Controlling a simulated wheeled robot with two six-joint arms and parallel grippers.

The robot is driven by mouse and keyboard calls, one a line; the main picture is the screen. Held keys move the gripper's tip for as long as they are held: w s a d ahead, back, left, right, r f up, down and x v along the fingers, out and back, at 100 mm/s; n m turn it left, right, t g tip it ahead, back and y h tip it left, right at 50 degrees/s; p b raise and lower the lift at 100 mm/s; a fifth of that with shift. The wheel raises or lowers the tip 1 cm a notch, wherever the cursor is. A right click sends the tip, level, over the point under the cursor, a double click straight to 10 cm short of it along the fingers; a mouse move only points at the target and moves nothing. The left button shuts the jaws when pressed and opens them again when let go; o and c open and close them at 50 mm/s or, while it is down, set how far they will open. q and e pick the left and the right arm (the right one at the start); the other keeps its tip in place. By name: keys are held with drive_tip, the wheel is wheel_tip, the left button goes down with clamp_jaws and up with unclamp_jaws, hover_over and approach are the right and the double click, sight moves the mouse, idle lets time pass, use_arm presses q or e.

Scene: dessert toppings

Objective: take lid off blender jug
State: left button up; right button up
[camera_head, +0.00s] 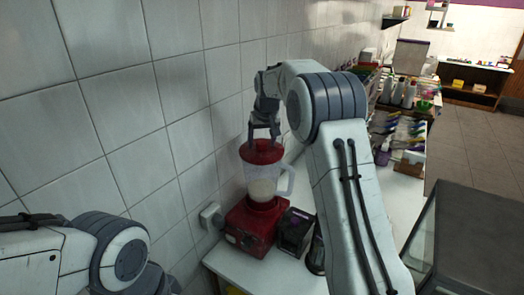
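The blender has a red base (252,226) and a clear jug (262,182) with a handle on its right side and pale contents low inside. A red lid (262,153) sits on top of the jug. My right gripper (265,138) points down right at the lid, with its two fingers spread apart over the lid's top. Whether the fingertips touch the lid or a knob on it is hard to see. Of my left arm only links show at the lower left, and its gripper is out of view.
The blender stands on a white counter (236,268) close to the tiled wall. A dark box (295,231) is just right of the base, and a wall socket (211,215) is left of it. Bottles (398,92) and racks stand farther back; a dark glass-sided case (465,245) is at right.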

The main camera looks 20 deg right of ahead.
drive_tip(key=c, duration=1)
clamp_jaws()
drive_tip(key=shift+r, duration=0.1)
